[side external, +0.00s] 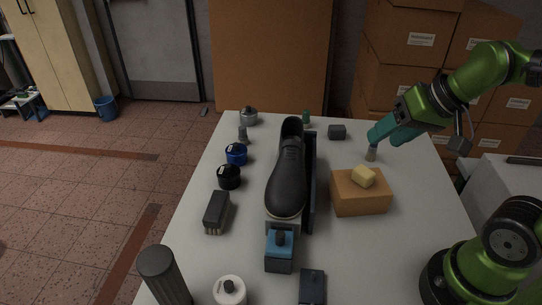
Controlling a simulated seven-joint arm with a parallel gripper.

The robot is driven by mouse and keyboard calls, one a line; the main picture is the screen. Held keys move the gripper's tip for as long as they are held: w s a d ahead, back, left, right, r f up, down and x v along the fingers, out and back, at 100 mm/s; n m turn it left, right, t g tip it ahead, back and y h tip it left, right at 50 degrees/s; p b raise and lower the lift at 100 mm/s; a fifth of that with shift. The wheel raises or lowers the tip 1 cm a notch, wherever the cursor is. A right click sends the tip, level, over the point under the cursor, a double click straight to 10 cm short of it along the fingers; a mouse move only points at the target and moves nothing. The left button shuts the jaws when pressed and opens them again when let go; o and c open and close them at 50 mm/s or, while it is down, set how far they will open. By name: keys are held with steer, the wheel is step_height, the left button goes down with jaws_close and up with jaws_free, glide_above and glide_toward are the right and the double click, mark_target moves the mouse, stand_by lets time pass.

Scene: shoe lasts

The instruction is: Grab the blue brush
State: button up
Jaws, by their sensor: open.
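My gripper (386,137), with teal fingers, is over the right back part of the table and points down and to the left. It is open. A small pale upright piece (371,154) shows just below the fingertips, and the fingers hide its top. I cannot tell whether it is a brush or whether the fingers touch it. A dark brush (217,210) with pale bristles lies at the left of the table. A blue block with a dark knob (279,250) stands in front of the shoe. I cannot make out a clearly blue brush.
A black shoe (288,175) stands mid-table beside a dark upright panel. A yellow block (363,176) sits on an orange-brown box (360,195) in front of my gripper. Blue (236,154) and black (229,177) jars stand left. The front right of the table (390,250) is clear.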

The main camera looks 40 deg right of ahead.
steer(key=w+d+f+m+g+h, duration=0.15)
steer(key=w+d, duration=0.25)
steer(key=d, duration=0.5)
steer(key=w+d+g+h, duration=0.1)
steer(key=w+d+h, duration=0.1)
steer(key=w+d, duration=0.45)
steer(key=shift+n, duration=0.35)
steer(key=shift+s+d+x, duration=0.3)
steer(key=shift+d+x, duration=0.25)
steer(key=shift+x, duration=2.05)
steer(key=shift+s+d+x, duration=0.3)
steer(key=shift+d+x, duration=0.3)
steer(key=shift+x, duration=2)
steer(key=shift+s+d+x, duration=0.25)
steer(key=shift+d+x, duration=0.3)
steer(key=shift+x, duration=2.05)
jaws_close()
